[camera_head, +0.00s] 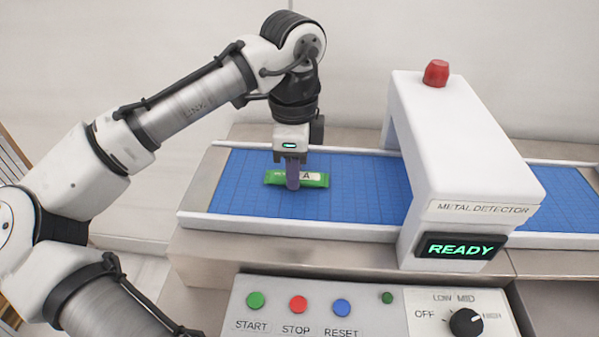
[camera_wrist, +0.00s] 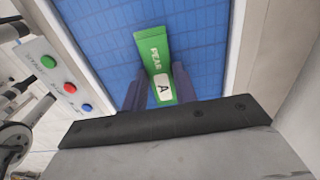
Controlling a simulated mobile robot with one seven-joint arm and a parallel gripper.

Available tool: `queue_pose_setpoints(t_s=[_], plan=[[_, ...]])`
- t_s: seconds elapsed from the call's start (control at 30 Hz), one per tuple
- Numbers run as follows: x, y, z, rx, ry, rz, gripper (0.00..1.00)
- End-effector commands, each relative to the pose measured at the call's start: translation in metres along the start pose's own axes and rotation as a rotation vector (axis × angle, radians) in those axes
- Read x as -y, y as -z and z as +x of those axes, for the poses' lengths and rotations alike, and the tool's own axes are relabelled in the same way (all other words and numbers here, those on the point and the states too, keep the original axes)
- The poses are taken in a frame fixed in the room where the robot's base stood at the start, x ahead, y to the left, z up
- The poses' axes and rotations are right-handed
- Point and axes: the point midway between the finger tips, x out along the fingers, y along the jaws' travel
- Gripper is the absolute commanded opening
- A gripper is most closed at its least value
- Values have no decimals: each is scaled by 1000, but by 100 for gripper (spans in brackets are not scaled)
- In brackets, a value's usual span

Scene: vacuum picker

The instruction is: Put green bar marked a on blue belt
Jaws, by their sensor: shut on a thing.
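The green bar marked A (camera_head: 318,180) is at the left part of the blue belt (camera_head: 365,195) in the head view, lying about level. My gripper (camera_head: 292,180) points down over the belt and is shut on the bar near its middle. In the wrist view the bar (camera_wrist: 153,45) shows between the two fingers (camera_wrist: 157,95), with its white A label facing up and the blue belt (camera_wrist: 105,35) behind it. Whether the bar touches the belt or hangs just above it, I cannot tell.
A white metal detector (camera_head: 465,150) with a READY display (camera_head: 460,246) and a red lamp (camera_head: 436,73) arches over the belt to the right. A control panel (camera_head: 320,310) with coloured buttons and a knob (camera_head: 466,323) stands in front. The belt around the bar is bare.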

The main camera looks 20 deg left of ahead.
Motion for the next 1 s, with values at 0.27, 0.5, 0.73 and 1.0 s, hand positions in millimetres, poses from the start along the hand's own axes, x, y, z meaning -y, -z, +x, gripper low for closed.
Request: queue_pose_setpoints(t_s=[0.27, 0.5, 0.73, 1.0], plan=[[0, 0, 0, -1, 0, 0, 6], [0, 0, 2, -1, 0, 0, 49], [0, 0, 2, -1, 0, 0, 50], [1, 0, -18, -1, 3, 0, 50]])
